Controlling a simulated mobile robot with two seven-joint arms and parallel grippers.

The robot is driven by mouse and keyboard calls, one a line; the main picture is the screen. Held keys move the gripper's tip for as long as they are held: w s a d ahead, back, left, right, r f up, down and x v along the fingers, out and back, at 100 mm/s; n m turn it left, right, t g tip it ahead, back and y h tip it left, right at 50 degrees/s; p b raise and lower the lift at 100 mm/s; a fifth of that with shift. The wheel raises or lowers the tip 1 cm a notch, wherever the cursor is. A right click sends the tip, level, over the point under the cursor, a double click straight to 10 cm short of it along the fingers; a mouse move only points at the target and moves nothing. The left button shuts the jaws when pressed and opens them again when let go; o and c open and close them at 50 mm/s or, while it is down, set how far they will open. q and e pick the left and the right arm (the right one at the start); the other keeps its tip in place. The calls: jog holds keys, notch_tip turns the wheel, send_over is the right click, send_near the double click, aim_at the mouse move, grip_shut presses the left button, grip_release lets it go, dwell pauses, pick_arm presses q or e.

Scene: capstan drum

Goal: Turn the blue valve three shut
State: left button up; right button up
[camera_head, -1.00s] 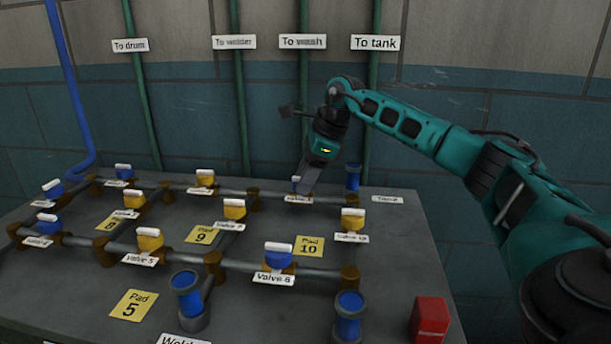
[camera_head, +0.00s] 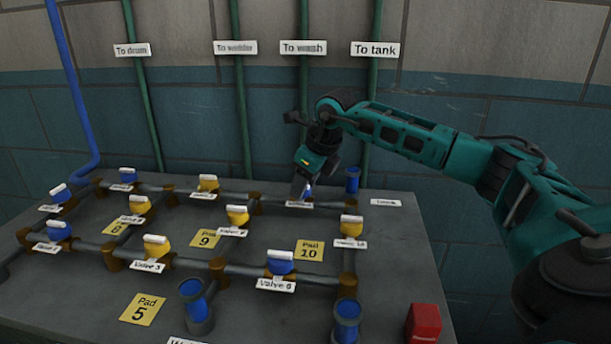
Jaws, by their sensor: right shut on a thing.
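A blue valve (camera_head: 309,191) sits on the back pipe at the right, mostly hidden behind my right gripper (camera_head: 300,190). Its label is too small to read for certain. The right gripper reaches down from above and is shut on this valve's handle; the fingers cover most of it, so its exact angle is hard to tell. My left gripper is not in view.
Other blue valves stand at the left and at the front, one marked Valve 6 (camera_head: 281,263). Several yellow valves (camera_head: 157,246) stand between them. Short blue-topped posts (camera_head: 196,304) and a red block (camera_head: 425,323) stand near the front. Wall pipes rise behind the bench (camera_head: 255,325).

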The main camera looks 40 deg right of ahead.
jog(key=shift+a+r+m+h, duration=0.15)
jog(key=shift+m+h, duration=0.25)
jog(key=shift+m, duration=0.6)
jog(key=shift+m+h+p, duration=0.4)
jog(key=shift+m+p, duration=0.05)
jog(key=shift+m, duration=0.45)
jog(key=m+h, duration=0.1)
jog(key=m, duration=0.3)
jog(key=shift+w+a+g+p, duration=0.15)
jog(key=shift+g+p, duration=0.2)
jog(key=shift+g, duration=0.05)
jog(key=shift+m+g+h, duration=0.3)
jog(key=shift+m+h, duration=0.3)
jog(key=shift+m, duration=0.8)
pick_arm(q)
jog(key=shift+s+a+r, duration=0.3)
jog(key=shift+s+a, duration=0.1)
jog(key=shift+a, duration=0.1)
pick_arm(e)
jog(key=shift+m, duration=0.3)
jog(key=o, duration=1)
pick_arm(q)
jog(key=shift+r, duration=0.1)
pick_arm(e)
jog(key=shift+o, duration=0.2)
